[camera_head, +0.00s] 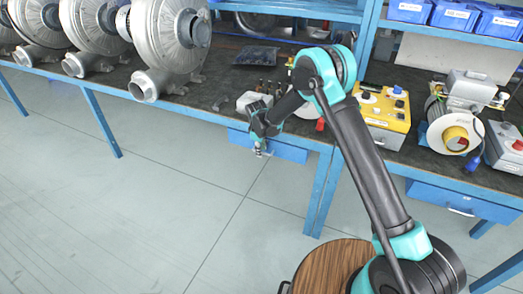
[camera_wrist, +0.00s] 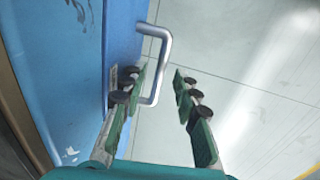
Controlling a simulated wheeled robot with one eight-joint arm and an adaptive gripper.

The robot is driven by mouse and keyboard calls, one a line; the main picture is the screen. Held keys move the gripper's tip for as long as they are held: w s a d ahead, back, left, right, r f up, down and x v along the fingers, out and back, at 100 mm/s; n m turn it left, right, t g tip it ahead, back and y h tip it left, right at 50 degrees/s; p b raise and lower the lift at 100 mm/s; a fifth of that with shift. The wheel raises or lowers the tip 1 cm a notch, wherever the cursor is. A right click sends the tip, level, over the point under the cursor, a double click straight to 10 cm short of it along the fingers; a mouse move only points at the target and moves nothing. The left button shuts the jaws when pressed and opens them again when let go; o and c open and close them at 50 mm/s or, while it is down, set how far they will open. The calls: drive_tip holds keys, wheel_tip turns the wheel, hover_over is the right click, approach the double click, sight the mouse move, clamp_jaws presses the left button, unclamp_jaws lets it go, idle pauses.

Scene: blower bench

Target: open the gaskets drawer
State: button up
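A blue drawer (camera_head: 291,152) hangs under the bench top, and its front (camera_wrist: 121,40) shows in the wrist view with a silver U-shaped handle (camera_wrist: 165,50). The drawer looks shut. A small pale label (camera_wrist: 112,82) is on the front, too small to read and partly hidden by a finger. My gripper (camera_head: 262,150) is at the drawer front, pointing down. In the wrist view my gripper (camera_wrist: 160,77) is open, with one finger on the drawer side of the handle bar and the other on the outer side. I cannot tell whether either finger touches the bar.
A second blue drawer (camera_head: 462,200) hangs under the bench (camera_head: 225,90) further right. Blowers (camera_head: 165,45), a yellow box (camera_head: 383,113) and a cable reel (camera_head: 455,135) stand on the bench. A round wooden-topped stool (camera_head: 330,268) stands near my arm. The floor before the bench is clear.

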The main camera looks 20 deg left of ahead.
drive_tip(key=shift+c, duration=0.5)
clamp_jaws()
drive_tip(key=s+a, duration=0.1)
drive_tip(key=s, duration=1.9)
drive_tip(key=shift+s+a, duration=0.2)
drive_tip(key=shift+a, duration=0.1)
drive_tip(key=shift+o, duration=0.5)
unclamp_jaws()
